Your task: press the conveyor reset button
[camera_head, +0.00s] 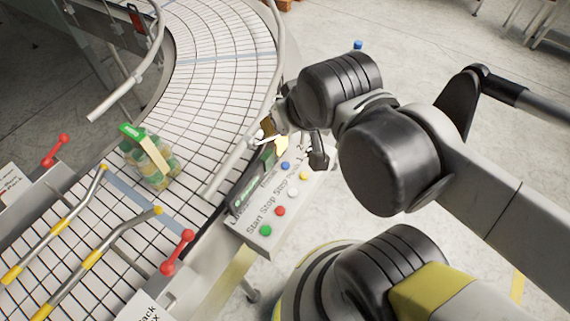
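The control panel (248,236) stands beside the conveyor, with green (265,230), red (280,211), white (293,193), yellow (304,175) and blue (285,166) buttons. The words "Start" and "Stop" can be read near the green and red buttons. The other labels are too small or partly covered, so I cannot tell which button is the reset. My gripper (293,142) is over the panel's far end, close to the blue and yellow buttons. Its fingers look spread apart, with nothing clearly held. Contact with a button cannot be made out.
The curved conveyor (215,70) runs along the left with a metal guide rail. A pack of green-topped bottles (150,158) stands on it. Yellow-tipped rails (92,258) and red-handled levers (177,252) are at lower left. Open floor (440,50) lies at upper right.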

